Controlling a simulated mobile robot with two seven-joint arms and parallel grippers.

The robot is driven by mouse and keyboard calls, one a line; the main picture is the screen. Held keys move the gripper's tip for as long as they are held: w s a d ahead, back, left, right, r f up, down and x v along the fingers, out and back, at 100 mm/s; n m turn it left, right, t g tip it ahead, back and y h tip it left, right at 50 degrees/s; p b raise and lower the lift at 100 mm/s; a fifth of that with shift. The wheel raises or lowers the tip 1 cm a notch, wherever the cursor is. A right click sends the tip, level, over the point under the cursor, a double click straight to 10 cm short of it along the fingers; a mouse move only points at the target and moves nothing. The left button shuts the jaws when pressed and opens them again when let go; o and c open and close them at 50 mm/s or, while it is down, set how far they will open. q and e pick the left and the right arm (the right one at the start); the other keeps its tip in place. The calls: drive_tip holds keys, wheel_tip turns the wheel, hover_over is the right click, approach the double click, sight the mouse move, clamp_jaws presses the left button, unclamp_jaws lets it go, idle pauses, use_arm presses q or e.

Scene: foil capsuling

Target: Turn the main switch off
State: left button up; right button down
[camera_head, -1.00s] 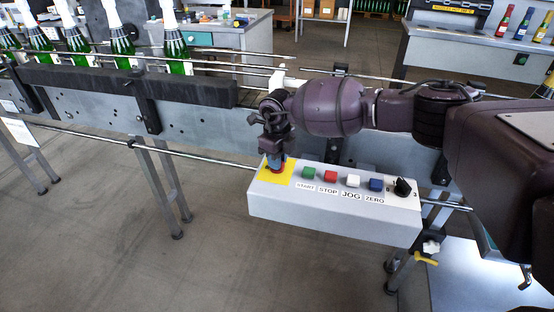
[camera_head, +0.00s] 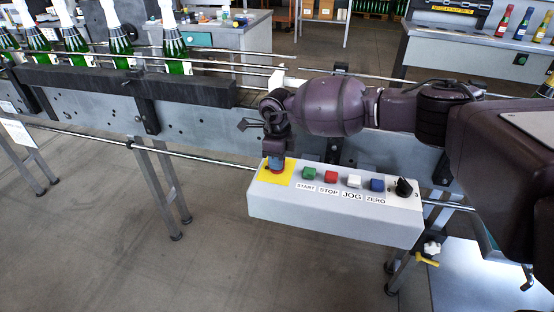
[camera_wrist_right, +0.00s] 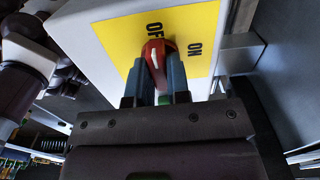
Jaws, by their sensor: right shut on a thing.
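The main switch is a red rotary handle (camera_wrist_right: 153,52) on a yellow plate (camera_wrist_right: 199,33) marked OFF and ON. In the right wrist view its tip points at the OFF mark, away from ON. My right gripper (camera_wrist_right: 164,76) is shut on the handle, with one blue-grey finger on each side. In the head view the right gripper (camera_head: 276,163) reaches straight down onto the yellow plate (camera_head: 266,176) at the left end of the grey control box (camera_head: 330,213). The fingers hide most of the handle there. My left gripper is not in view.
The box also carries green (camera_head: 309,173), red (camera_head: 331,177), white (camera_head: 354,181) and blue (camera_head: 377,184) buttons and a black knob (camera_head: 403,187). Behind it runs a conveyor (camera_head: 190,108) with several green bottles (camera_head: 122,45) at its left. Open floor lies in front.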

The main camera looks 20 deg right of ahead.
drive_tip(key=c, duration=1.1)
unclamp_jaws()
wheel_tip(320, 180, up, 11)
drive_tip(key=shift+f+p, duration=0.1)
drive_tip(key=shift+p, duration=0.5)
